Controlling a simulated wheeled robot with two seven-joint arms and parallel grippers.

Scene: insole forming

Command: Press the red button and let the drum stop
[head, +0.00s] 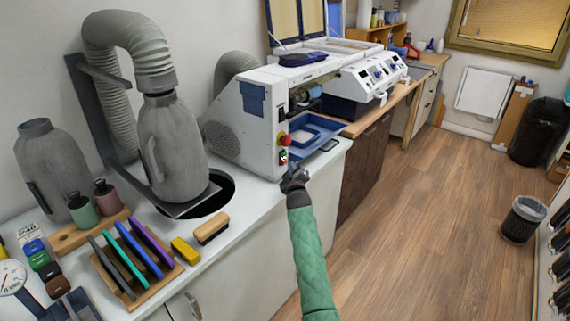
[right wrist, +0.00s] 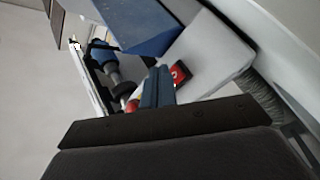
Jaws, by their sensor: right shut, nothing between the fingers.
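The white machine (head: 250,112) stands on the counter. Its narrow end face carries a round red button (head: 284,140) on a yellow base, with a small red and green switch (head: 283,157) below it. The round button (right wrist: 131,106) is partly hidden in the right wrist view, where the red part of the switch (right wrist: 179,72) shows beside my fingers. My right gripper (head: 290,172) is shut and empty, just below the switch; contact cannot be told. My left gripper is out of view.
A blue tray (head: 318,132) lies beside the machine's end face. A grey canister (head: 172,140) with a hose stands left of the machine. A wooden rack of coloured plates (head: 133,277) and brushes sit at the front left.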

